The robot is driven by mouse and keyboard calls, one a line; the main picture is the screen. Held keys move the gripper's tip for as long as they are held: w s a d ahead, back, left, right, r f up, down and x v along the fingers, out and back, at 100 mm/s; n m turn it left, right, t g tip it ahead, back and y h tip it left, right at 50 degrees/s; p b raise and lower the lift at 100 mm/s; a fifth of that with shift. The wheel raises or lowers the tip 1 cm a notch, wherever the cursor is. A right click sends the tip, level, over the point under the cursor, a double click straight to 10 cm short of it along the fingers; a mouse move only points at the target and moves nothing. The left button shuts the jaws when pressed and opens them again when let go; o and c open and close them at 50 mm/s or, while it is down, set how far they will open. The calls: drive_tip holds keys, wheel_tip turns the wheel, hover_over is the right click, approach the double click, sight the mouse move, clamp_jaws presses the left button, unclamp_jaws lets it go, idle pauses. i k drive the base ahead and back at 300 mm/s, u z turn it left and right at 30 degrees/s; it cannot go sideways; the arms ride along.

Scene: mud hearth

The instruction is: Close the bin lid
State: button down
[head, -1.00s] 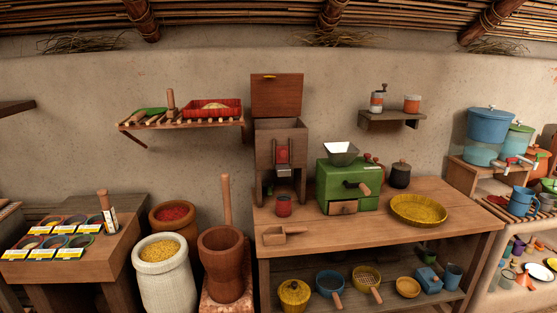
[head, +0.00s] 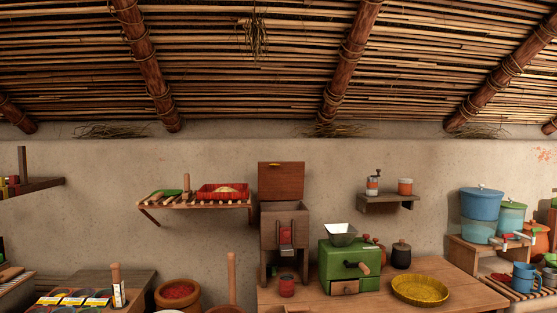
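The wooden bin (head: 285,228) stands upright on the left end of the wooden table, against the mud wall. Its reddish-brown lid (head: 281,181) is open, standing up behind the bin's top edge, with a small yellow handle near its upper edge. The bin's front has a red panel and a metal chute. A small red cup (head: 287,286) stands on the table below the chute. My gripper is not in view.
A green grinder (head: 348,265) with a white hopper stands right of the bin, beside a yellow basket (head: 420,289). A slatted wall shelf (head: 196,203) with a red tray sits close to the bin's left. Another small shelf (head: 388,199) hangs at right.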

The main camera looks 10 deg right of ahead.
sight(284, 181)
drive_tip(key=k, duration=0.9)
drive_tip(key=z, duration=0.15)
drive_tip(key=i, duration=1.35)
drive_tip(key=u, duration=0.6)
drive_tip(key=i, duration=0.8)
drive_tip(key=u, duration=0.45)
